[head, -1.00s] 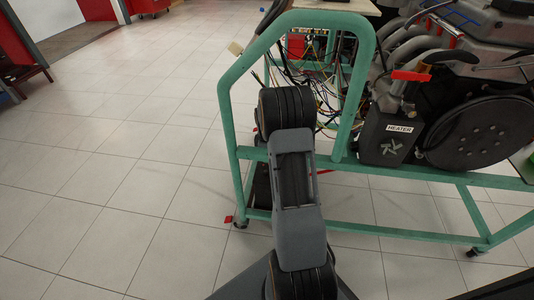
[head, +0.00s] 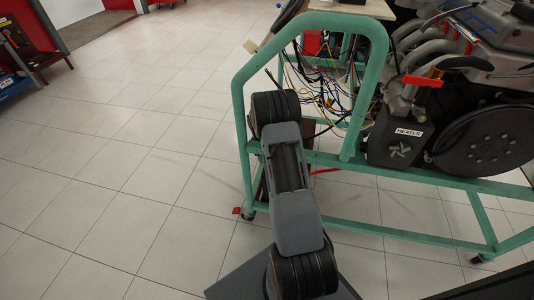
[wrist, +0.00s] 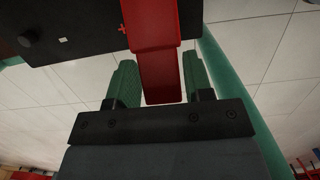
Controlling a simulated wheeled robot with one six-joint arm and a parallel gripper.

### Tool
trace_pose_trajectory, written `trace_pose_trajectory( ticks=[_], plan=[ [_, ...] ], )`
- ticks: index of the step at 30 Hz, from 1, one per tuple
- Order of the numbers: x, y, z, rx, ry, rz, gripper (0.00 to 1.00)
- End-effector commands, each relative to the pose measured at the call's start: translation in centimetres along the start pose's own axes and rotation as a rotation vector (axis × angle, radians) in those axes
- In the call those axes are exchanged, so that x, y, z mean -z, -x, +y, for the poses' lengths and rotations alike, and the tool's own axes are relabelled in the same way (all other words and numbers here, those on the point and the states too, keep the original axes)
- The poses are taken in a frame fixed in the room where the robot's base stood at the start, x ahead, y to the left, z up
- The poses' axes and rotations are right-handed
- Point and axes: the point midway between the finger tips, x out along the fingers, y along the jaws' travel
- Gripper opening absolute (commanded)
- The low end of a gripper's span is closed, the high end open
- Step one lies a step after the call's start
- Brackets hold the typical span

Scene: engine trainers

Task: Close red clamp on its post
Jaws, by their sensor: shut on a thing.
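A green tube frame (head: 241,120) carries the engine trainer, with loose wires (head: 325,90) in its upper opening. The tiled floor (head: 120,170) is open at the left.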

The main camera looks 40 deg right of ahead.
Motion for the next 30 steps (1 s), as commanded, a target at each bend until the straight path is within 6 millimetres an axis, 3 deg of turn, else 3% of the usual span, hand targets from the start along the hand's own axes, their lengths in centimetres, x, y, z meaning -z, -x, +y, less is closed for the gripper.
trace_pose_trajectory(
  ticks=[16, 17, 22, 30],
  plan=[
    [0.34, -0.45, -0.09, 0.001, -0.001, 0.003, 0.04],
    [0.33, -0.44, -0.09, 0.001, -0.001, 0.003, 0.47],
    [0.29, -0.39, -0.06, 0.001, 0.000, 0.002, 0.64],
    [0.19, -0.22, 0.00, 0.000, -0.001, 0.001, 0.64]
  ],
)
